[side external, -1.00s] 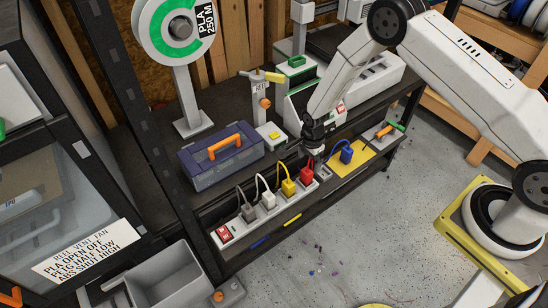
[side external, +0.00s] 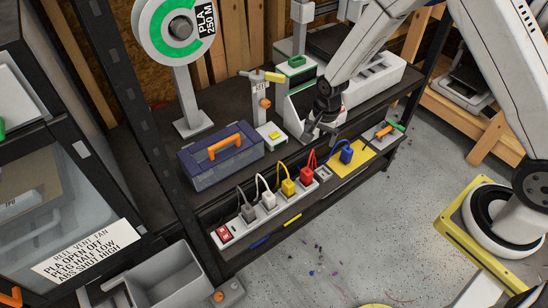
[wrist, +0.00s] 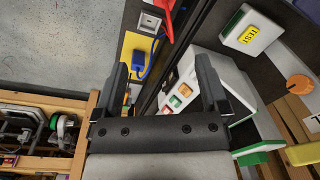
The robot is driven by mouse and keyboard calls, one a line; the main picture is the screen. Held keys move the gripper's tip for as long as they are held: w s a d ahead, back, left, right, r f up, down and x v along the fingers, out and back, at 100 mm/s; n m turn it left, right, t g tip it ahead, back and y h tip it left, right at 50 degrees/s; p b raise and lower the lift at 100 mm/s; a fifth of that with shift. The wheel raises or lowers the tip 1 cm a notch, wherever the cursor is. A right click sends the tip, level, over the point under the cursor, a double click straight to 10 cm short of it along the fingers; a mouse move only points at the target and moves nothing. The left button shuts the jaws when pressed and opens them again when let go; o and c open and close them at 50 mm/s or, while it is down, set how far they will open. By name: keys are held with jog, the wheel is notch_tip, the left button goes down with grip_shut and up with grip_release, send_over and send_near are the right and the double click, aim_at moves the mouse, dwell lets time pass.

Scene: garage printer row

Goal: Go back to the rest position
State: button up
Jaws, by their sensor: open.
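The blue plug (side external: 347,153) rests on the yellow pad (side external: 353,168).
A blue toolbox (side external: 218,165) with an orange handle sits left on the shelf. The spool stand (side external: 189,100), yellow-button box (side external: 271,136) and printer (side external: 372,80) stand behind. A dark frame post (side external: 140,120) rises at left. The floor in front is largely clear.

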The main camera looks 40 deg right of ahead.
jog(key=s+d+r+n+t, duration=0.1)
jog(key=s+r+n, duration=1.1)
jog(key=s+r, duration=0.3)
jog(key=shift+t, duration=0.4)
